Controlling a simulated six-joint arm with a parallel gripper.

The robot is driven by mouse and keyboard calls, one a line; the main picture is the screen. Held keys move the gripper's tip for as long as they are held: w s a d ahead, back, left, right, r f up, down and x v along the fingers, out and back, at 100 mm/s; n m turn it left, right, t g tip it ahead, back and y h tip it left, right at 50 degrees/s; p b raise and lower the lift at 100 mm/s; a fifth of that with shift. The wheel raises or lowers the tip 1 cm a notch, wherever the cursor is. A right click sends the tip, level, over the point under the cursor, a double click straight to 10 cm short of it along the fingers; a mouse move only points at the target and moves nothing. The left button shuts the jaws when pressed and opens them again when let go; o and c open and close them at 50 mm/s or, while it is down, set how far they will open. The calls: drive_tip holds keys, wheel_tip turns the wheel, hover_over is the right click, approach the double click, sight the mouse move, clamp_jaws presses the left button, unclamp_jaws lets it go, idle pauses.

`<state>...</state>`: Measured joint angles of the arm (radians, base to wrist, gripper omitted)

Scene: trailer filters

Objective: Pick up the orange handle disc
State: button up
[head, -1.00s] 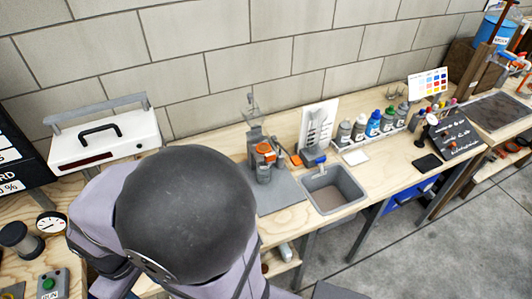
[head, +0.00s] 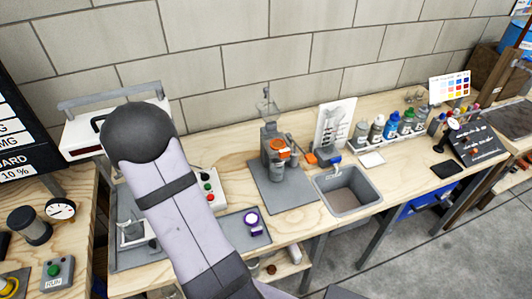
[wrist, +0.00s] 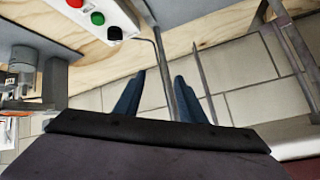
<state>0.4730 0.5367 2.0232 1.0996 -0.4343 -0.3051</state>
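In the head view, an orange part (head: 281,149) sits on a grey upright machine (head: 270,140) on a dark grey mat. A smaller orange piece (head: 310,158) lies just right of it. I cannot tell which, if either, is the orange handle disc. No orange thing shows in the wrist view. My gripper cannot be made out in the head view.
A control box with coloured buttons (head: 208,190) stands beside my arm and also shows in the wrist view (wrist: 92,15). Bare wood (head: 225,150) lies behind the box.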

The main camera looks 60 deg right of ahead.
drive_tip(key=d+f+g+h+b, duration=0.1)
drive_tip(key=d+f+g+h, duration=0.15)
drive_tip(key=d, duration=0.25)
drive_tip(key=m+g, duration=1.1)
drive_tip(key=g, duration=0.4)
approach(279, 152)
drive_tip(key=r+x, duration=0.1)
drive_tip(key=x, duration=0.3)
drive_tip(key=shift+s+d+f+t+h, duration=0.1)
drive_tip(key=shift+s+f+t+h, duration=0.25)
drive_tip(key=shift+f, duration=0.15)
drive_tip(key=shift+s+d+r+p, duration=0.1)
drive_tip(key=shift+s+d+p, duration=0.25)
drive_tip(key=shift+s+p, duration=0.2)
drive_tip(key=p+x, duration=0.2)
drive_tip(key=shift+s+d, duration=0.25)
drive_tip(key=shift+s, duration=0.1)
drive_tip(key=shift+s+d+f, duration=0.2)
drive_tip(key=shift+s+d, duration=0.1)
drive_tip(key=shift+d, duration=0.1)
drive_tip(key=shift+c, duration=0.6)
